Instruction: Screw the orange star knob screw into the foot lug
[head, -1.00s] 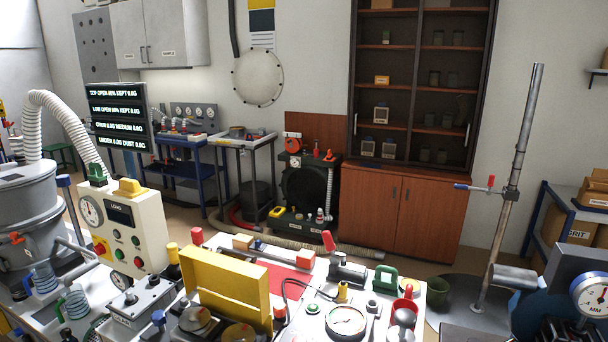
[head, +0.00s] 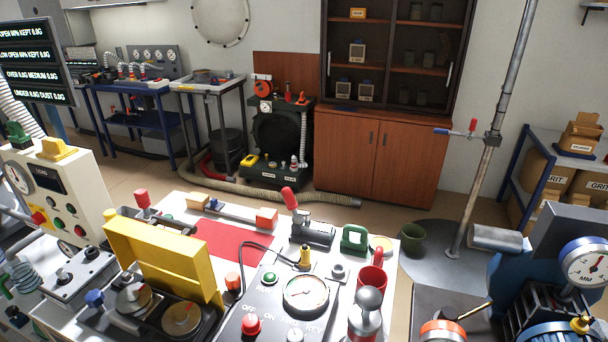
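I cannot single out the orange star knob screw for certain. Small orange parts show on the white bench: an orange knob (head: 233,281) beside the yellow box and an orange-topped part (head: 380,245) near the green handle. An orange ring (head: 443,332) is cut by the bottom edge. I cannot make out the foot lug; a pole (head: 493,138) stands on a round grey floor plate (head: 432,262) at the right. Neither of my grippers is in view.
The white bench carries an open yellow box (head: 165,258), a red mat (head: 222,243), a control box with a dial (head: 306,294) and a red-handled clamp (head: 312,231). A blue machine with a gauge (head: 585,262) stands at right.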

